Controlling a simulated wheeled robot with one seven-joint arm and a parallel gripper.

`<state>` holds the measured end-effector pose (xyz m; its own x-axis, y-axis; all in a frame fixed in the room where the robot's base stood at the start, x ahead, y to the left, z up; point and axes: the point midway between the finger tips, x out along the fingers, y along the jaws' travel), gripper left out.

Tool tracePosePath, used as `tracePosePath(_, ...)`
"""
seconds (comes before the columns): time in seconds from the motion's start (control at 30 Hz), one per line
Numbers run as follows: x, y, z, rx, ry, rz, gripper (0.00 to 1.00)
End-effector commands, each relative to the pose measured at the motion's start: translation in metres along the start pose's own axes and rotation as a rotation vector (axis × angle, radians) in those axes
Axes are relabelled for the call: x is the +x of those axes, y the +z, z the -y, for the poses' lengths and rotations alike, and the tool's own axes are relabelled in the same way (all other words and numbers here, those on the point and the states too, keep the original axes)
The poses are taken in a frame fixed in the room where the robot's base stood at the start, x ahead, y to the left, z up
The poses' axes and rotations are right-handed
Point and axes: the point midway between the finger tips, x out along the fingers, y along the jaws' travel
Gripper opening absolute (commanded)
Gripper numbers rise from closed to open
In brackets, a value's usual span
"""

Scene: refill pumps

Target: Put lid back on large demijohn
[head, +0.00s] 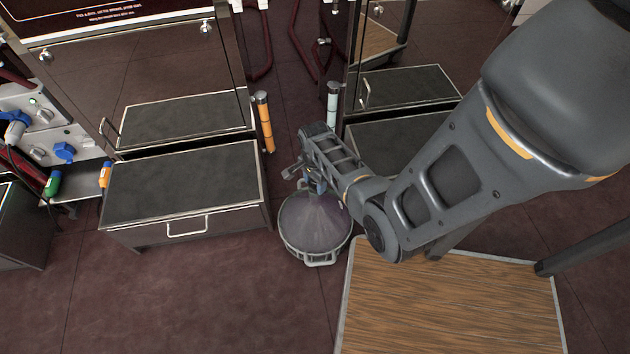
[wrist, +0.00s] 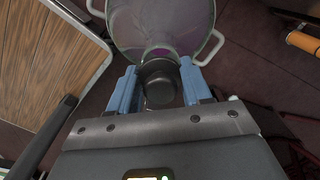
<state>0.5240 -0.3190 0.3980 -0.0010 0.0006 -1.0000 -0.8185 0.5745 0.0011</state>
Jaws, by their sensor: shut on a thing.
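The large demijohn (head: 313,222) stands on the floor in the middle of the head view, a clear conical vessel in a grey ringed frame with handles. It also shows at the top of the wrist view (wrist: 135,25). My gripper (head: 314,186) is directly above its neck. In the wrist view my gripper (wrist: 160,85) has its two blue fingers on either side of a dark round lid (wrist: 159,82) and is shut on it. The lid is at the demijohn's neck; whether it touches or is seated on the neck cannot be told.
A wood-topped platform (head: 450,308) with a metal edge lies close to the demijohn's right. A dark-topped drawer (head: 185,185) stands to its left. An orange-banded post (head: 265,125) and a white-blue post (head: 332,105) stand behind. The floor in front (head: 200,300) is clear.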

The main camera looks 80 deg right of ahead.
Motion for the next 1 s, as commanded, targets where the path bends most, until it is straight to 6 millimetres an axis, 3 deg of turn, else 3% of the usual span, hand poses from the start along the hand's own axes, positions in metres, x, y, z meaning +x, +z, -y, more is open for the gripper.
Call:
tracePosePath(0.1,-0.0001,0.0000,0.0001,0.000,0.000,0.000,0.20)
tracePosePath(0.13,-0.0001,0.0001,0.0001,0.000,0.000,0.000,0.51)
tracePosePath(0.4,-0.0001,0.0001,0.0001,0.000,0.000,0.000,0.77)
tracePosePath(0.57,-0.0001,0.0001,0.0001,0.000,0.000,0.000,0.78)
tracePosePath(0.8,0.0000,0.0001,0.0001,0.000,0.000,0.000,0.99)
tracePosePath(1.0,-0.0001,0.0002,0.0001,-0.001,0.000,0.000,1.00)
